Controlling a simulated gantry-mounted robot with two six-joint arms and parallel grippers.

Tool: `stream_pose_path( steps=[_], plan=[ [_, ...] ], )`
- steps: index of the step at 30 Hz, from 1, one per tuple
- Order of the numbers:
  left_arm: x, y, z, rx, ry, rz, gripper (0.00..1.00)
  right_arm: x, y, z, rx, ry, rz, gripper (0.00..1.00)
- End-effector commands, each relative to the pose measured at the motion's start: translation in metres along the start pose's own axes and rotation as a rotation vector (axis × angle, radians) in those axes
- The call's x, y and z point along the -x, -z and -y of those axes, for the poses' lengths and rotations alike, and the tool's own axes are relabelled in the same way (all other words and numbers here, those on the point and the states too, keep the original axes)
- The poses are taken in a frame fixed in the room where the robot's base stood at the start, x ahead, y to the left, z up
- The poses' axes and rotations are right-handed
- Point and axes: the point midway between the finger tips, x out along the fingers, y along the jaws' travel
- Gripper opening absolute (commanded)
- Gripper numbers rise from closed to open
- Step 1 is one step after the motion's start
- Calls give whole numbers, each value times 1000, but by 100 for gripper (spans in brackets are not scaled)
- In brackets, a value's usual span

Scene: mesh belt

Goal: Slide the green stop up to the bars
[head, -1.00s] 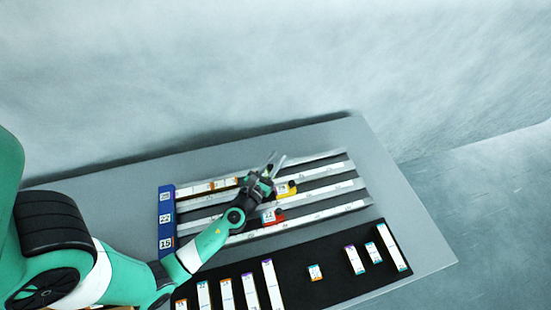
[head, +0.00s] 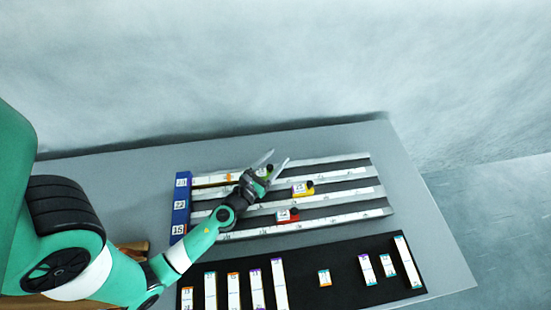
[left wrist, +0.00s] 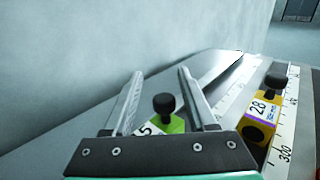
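The green stop (head: 265,171), with a black knob, sits on the farthest track of the rack. In the left wrist view the green stop (left wrist: 176,125) shows between my fingers, its lower part hidden by the gripper body. My left gripper (head: 279,157) is open over it; the left wrist view shows a gap between each finger and the knob. The bars (head: 211,180), pale with orange marks, lie at the left end of that far track, left of the gripper. The gripper hides the space between bars and stop. My right gripper is not in view.
A yellow stop (head: 303,188) and a red stop (head: 287,215) sit on the nearer tracks. A blue end block (head: 180,206) with number labels closes the left end. A black mat (head: 340,258) with several bars lies in front. The table's right side is bare.

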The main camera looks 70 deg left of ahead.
Motion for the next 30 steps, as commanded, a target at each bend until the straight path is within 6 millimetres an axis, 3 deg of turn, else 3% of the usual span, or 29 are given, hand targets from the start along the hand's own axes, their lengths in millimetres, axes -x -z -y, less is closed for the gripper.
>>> stream_pose_path(
  steps=[10, 22, 30],
  plan=[
    [10, 1, 1, 0, 3, 0, 56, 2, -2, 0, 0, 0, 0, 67],
    [97, 3, 2, -1, 8, -3, 56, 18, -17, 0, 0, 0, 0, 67],
    [116, 0, 0, 0, 2, 1, 56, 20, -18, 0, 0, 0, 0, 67]
  ],
)
